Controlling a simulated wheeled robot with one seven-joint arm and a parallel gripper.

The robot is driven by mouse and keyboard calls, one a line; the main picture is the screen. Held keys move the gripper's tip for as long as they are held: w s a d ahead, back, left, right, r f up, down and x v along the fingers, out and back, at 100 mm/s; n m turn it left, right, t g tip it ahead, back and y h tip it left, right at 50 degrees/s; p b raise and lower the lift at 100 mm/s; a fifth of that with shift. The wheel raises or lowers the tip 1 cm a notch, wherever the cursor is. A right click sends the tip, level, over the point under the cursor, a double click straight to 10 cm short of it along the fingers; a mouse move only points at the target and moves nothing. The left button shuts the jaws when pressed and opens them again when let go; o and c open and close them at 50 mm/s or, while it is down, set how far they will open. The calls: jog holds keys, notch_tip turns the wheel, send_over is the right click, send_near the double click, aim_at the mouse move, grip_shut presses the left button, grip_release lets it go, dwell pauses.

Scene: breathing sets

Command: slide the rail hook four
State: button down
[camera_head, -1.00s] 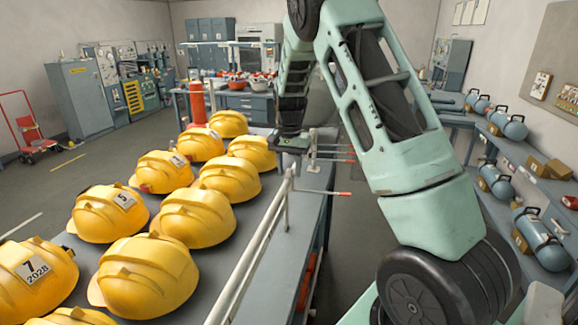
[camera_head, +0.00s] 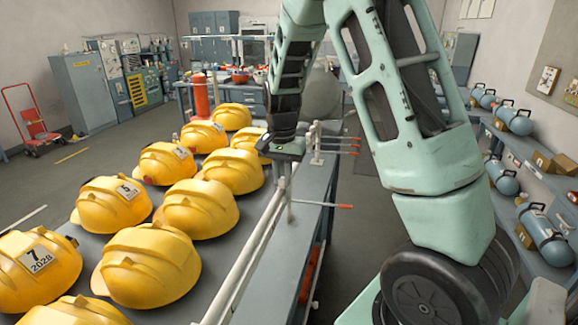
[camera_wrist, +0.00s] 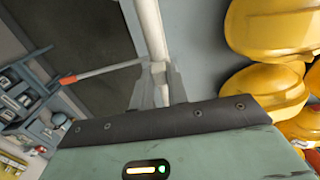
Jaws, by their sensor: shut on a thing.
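A pale rail (camera_head: 250,250) runs along the right edge of the helmet table. A hook with a red tip (camera_head: 345,206) sticks out to the right from it, apart from the other hooks. My gripper (camera_head: 289,190) points down at the rail and is shut on this hook at its rail end. In the wrist view my gripper (camera_wrist: 156,88) has its fingers on either side of the hook's pale base. The red-tipped hook (camera_wrist: 85,75) reaches out to the left there, and the rail (camera_wrist: 151,28) runs up the picture. The fingers partly hide the held part.
Several red-tipped hooks (camera_head: 350,153) sit bunched farther along the rail. Yellow helmets (camera_head: 196,210) fill the table left of the rail. Blue cylinders (camera_head: 541,235) lie on shelving at the right. The floor aisle right of the table is clear.

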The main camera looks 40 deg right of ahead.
aim_at(275, 199)
jog(key=s+a, duration=0.2)
jog(key=a, duration=0.1)
jog(key=s+a, duration=0.1)
jog(key=a, duration=0.1)
jog(key=shift+a, duration=0.2)
jog(key=c, duration=1.4)
grip_release()
jog(key=shift+o, duration=0.2)
notch_tip(275, 199, up, 18)
jog(key=b, duration=0.3)
jog(key=shift+f, duration=0.25)
jog(key=shift+s, duration=0.1)
